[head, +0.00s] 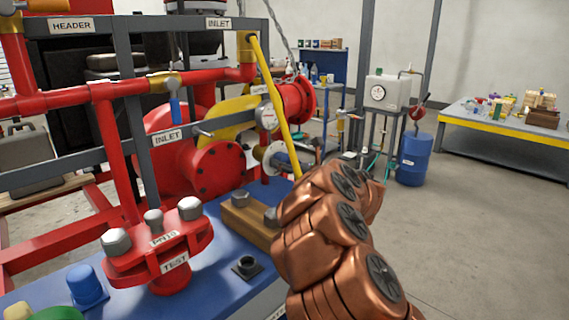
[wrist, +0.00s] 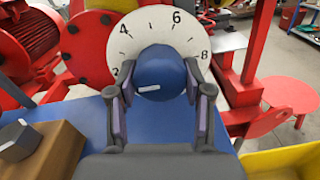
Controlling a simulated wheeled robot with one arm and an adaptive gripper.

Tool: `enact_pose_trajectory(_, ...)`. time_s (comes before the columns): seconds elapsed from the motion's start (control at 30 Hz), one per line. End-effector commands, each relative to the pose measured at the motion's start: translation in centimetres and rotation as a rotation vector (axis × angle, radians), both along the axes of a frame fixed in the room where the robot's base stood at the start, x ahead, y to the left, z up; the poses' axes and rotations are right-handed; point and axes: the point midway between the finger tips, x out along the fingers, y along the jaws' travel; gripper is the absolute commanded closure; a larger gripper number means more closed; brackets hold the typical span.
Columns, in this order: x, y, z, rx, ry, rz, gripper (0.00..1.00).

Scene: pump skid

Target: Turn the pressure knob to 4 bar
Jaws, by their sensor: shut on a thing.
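The blue pressure knob (wrist: 160,72) sits in front of a white round dial (wrist: 150,25) in the wrist view. The numbers 4, 6 and 8 show on the dial, and a figure at the lower left is partly hidden by a finger. A short white mark lies nearly level on the lower part of the knob's face, towards its left. My gripper (wrist: 157,85) is shut on the knob, one finger on each side. In the head view the knob (head: 284,161) and the dial's edge (head: 265,155) show beyond my copper-coloured arm, which hides much of the gripper.
A yellow pipe (head: 275,105) slopes down close to the knob. A red flange with bolts (head: 160,245) and a wooden block (head: 248,218) stand on the blue skid. A blue drum (head: 414,160) stands to the right, with open floor before it.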

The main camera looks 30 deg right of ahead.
Motion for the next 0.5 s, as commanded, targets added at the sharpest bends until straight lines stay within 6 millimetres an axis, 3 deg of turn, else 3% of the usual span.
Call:
enact_pose_trajectory(0.23, -0.01, -0.03, -0.01, 0.0, 0.0, -0.001, 0.84)
enact_pose_trajectory(0.5, -0.05, -0.12, 0.0, 0.028, 0.007, -0.003, 0.84)
